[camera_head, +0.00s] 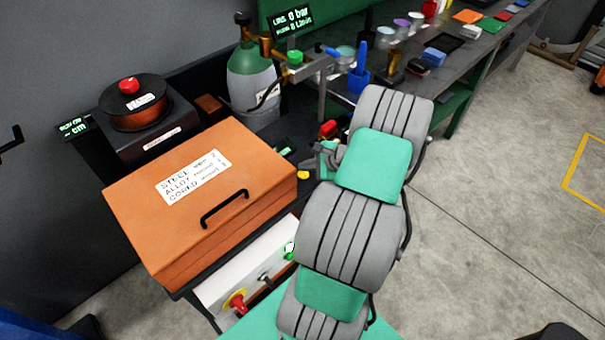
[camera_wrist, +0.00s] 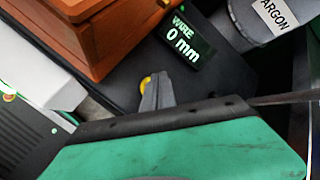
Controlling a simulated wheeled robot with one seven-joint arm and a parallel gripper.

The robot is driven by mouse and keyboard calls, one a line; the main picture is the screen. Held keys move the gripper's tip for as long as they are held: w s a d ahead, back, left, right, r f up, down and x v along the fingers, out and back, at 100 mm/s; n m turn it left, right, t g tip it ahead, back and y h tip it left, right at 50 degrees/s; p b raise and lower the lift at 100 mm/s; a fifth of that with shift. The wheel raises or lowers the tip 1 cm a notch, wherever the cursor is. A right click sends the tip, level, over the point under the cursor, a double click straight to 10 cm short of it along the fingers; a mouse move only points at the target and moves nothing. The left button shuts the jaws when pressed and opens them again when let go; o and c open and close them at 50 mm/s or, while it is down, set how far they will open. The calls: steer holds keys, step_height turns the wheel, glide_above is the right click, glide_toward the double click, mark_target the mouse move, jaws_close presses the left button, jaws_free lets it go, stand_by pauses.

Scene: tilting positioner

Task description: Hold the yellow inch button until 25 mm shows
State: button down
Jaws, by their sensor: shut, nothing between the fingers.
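The yellow inch button (camera_wrist: 145,82) shows in the wrist view, partly hidden by my fingers. It also shows as a small yellow spot in the head view (camera_head: 303,175), beside the orange box. My gripper (camera_wrist: 157,78) is shut and empty, its fingertips right beside the button in the picture. I cannot tell whether they touch it. In the head view my gripper is mostly hidden behind my arm.
An orange box (camera_head: 200,200) with a black handle stands left of my arm. A white control panel (camera_head: 245,275) with a red knob (camera_head: 236,302) is below it. A long bench with cups and tools runs back right.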

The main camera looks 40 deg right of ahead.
mark_target(306, 175)
steer(key=shift+f, duration=0.4)
steer(key=shift+f+b, duration=0.5)
stand_by(0.5)
steer(key=shift+r, duration=0.1)
stand_by(2.8)
steer(key=shift+r+p, duration=0.75)
steer(key=shift+r, duration=0.1)
step_height(306, 175, up, 5)
steer(key=p, duration=0.4)
